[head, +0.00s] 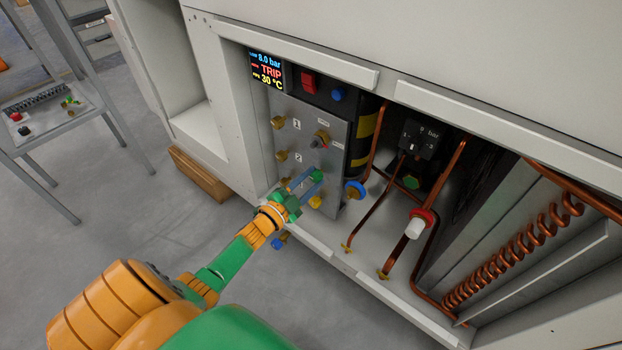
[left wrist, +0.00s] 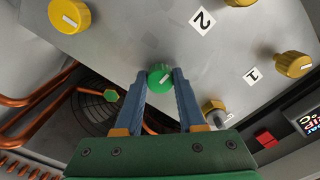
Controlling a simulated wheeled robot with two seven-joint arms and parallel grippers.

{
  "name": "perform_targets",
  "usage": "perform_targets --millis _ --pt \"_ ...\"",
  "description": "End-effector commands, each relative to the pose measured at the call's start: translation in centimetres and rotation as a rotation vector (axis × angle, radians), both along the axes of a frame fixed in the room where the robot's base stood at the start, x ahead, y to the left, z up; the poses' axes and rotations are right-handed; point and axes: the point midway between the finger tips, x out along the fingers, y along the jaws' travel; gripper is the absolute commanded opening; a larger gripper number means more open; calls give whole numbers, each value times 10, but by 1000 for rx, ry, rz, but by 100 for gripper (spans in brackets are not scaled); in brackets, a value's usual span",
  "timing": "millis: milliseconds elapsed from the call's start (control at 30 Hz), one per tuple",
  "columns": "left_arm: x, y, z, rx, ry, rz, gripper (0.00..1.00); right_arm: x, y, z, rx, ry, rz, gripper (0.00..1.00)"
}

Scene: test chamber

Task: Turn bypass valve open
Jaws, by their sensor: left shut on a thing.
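A round green knob (left wrist: 159,77) with a white pointer line sits on the grey metal valve panel (left wrist: 125,52). My left gripper (left wrist: 160,73) has its two blue fingers on either side of the knob, shut on it. In the head view, my left gripper (head: 314,175) reaches the lower right part of the panel (head: 334,160), and its fingers hide most of the knob. No readable label marks this knob as the bypass valve. The pointer line runs slantwise in the left wrist view. My right gripper is in neither view.
Several yellow knobs (left wrist: 69,15) sit around the green knob. A display (head: 267,69) reads 8.0 bar, TRIP, 30 °C. A red switch (head: 309,83), a blue button (head: 338,94) and copper pipes (head: 378,142) are close by. The cabinet's lower ledge (head: 345,268) runs below.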

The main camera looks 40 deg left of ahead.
Motion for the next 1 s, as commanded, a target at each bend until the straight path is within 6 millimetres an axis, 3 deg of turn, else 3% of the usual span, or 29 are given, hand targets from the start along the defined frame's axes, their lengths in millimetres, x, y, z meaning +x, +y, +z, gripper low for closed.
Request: perform_targets --millis 600,633,733,1000 --pt "0 0 0 -40 3 0 0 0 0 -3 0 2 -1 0" --pt "0 0 0 -40 3 0 41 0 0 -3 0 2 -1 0" --pt "0 0 0 -39 3 0 68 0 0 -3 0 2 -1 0" --pt "0 0 0 -38 3 0 69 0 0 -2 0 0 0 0"
